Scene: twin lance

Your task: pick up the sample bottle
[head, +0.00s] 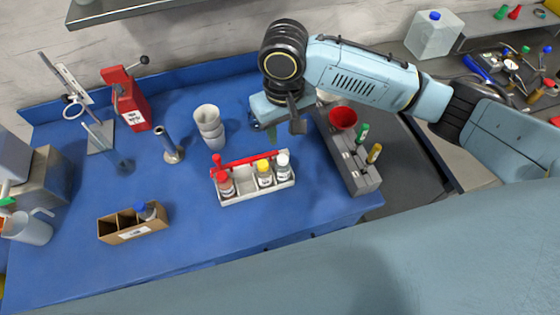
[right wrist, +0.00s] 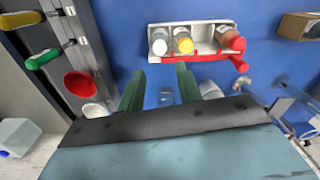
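A white carrier (head: 258,190) on the blue bench holds a red-capped bottle (head: 225,182), a yellow-capped bottle (head: 264,173) and a white-capped bottle (head: 283,166). A blue-capped bottle (head: 147,210) stands in a divided cardboard box (head: 134,234) at the left. I cannot tell which is the sample bottle. My right gripper (head: 272,134) is behind the carrier, above the bench. In the right wrist view its green fingers (right wrist: 160,90) are apart with nothing between them. The white-capped (right wrist: 159,42), yellow-capped (right wrist: 182,40) and red-capped (right wrist: 231,39) bottles show beyond the fingertips. My left gripper is not in view.
A red bar (head: 249,160) lies along the carrier's back side. A grey rack (head: 356,170) with green and yellow handles and a red funnel (head: 342,119) stand at the right. Stacked pale cups (head: 209,125) and a metal post (head: 170,146) stand at left. The bench front is clear.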

